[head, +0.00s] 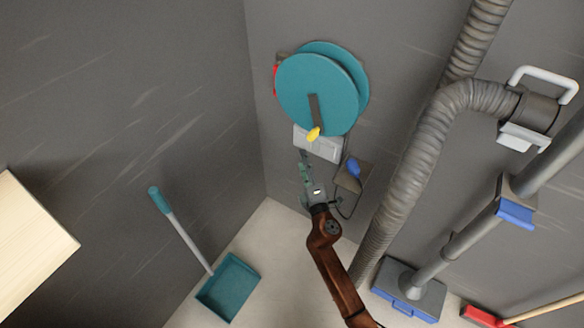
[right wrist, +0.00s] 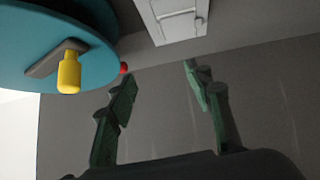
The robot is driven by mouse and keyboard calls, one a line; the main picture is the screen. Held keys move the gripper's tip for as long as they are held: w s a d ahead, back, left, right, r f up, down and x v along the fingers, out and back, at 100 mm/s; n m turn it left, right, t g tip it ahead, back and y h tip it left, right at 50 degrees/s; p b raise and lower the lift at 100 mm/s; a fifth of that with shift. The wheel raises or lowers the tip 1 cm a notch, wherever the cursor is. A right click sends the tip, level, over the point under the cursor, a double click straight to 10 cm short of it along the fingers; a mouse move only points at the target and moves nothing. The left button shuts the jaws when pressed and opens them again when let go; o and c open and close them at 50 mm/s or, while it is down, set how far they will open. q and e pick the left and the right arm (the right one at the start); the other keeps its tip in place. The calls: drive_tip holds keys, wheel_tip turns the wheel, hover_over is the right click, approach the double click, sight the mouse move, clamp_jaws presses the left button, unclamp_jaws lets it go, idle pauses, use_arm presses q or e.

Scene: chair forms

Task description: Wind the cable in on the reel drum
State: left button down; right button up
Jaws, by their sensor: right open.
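The teal reel drum (head: 318,88) is mounted on the wall at the upper middle of the head view. A dark crank arm (head: 314,106) on its face ends in a yellow handle (head: 314,134), which points down. The drum (right wrist: 50,35) and yellow handle (right wrist: 69,72) also show at the upper left in the right wrist view. My right gripper (head: 304,166) is just below the handle in the head view, apart from it. In the right wrist view its green fingers (right wrist: 160,80) are spread and empty. A thin dark cable (head: 350,206) hangs below the blue plug. My left gripper is out of view.
A pale wall box (head: 318,143) is just below the drum, and a blue plug (head: 354,168) on a brown plate is to its right. A ribbed grey hose (head: 415,150) runs down the right. A teal dustpan (head: 229,287) stands lower left. A pale board (head: 30,245) is at far left.

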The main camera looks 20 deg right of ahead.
drive_tip(key=w+a+m+h+b, duration=0.1)
drive_tip(key=h, duration=0.2)
drive_tip(key=m+g+h+b, duration=0.55)
drive_tip(key=m+h, duration=0.25)
drive_tip(key=h, duration=0.4)
approach(309, 141)
drive_tip(key=x, duration=1)
drive_tip(key=shift+w+d+r+p, duration=0.1)
drive_tip(key=shift+d+r+p, duration=0.1)
drive_tip(key=shift+p, duration=0.1)
drive_tip(key=shift+w+d+r+t, duration=0.25)
drive_tip(key=shift+w+d, duration=0.15)
drive_tip(key=shift+d, duration=0.15)
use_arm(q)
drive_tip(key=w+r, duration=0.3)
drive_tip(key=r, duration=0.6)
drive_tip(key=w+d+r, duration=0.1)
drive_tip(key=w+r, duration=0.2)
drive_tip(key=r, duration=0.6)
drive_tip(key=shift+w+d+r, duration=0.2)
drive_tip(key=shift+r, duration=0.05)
use_arm(e)
drive_tip(key=shift+c, duration=0.5)
drive_tip(key=c, duration=0.6)
drive_tip(key=shift+r, duration=0.1)
drive_tip(key=shift+c, duration=0.2)
